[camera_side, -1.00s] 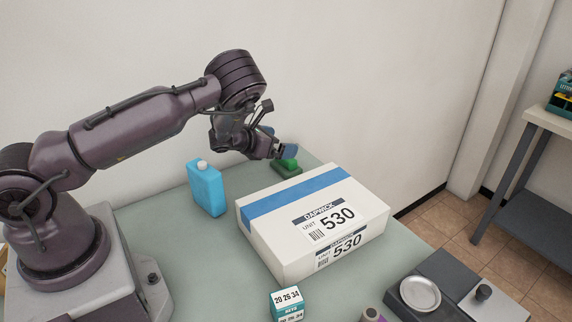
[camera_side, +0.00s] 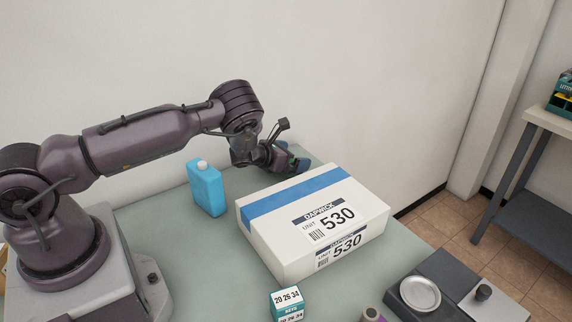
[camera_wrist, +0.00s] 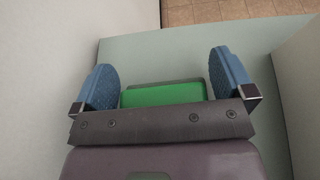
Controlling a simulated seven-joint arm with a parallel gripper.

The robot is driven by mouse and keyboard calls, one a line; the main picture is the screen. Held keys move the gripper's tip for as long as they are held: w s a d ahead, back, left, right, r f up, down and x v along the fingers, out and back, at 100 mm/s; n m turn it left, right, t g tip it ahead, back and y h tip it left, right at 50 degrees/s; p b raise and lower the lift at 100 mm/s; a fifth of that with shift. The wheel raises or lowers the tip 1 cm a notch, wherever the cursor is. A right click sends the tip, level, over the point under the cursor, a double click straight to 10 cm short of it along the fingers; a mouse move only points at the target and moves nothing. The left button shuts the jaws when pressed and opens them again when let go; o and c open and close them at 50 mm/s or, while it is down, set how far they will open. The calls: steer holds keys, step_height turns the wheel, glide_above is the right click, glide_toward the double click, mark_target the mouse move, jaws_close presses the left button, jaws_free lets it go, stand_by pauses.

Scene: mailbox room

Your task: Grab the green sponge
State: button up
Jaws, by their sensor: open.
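The green sponge (camera_wrist: 163,95) lies between the two blue finger pads of my gripper (camera_wrist: 163,80) in the wrist view, with a gap on each side. A darker green strip shows along its far edge. Part of the sponge is hidden behind the gripper's grey palm. In the side view my gripper (camera_side: 296,163) is low at the far end of the table, behind the white box (camera_side: 290,238). There the sponge is almost fully hidden by the fingers. My gripper is open and not closed on anything.
The white box with a blue stripe stands close to the right of my gripper. A blue bottle (camera_side: 206,190) stands to the left. The wall is behind. A small teal box (camera_side: 287,304) and a dark scale with a round pan (camera_side: 420,293) are at the front.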

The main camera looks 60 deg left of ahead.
steer(key=c, duration=0.6)
steer(key=shift+r, duration=0.1)
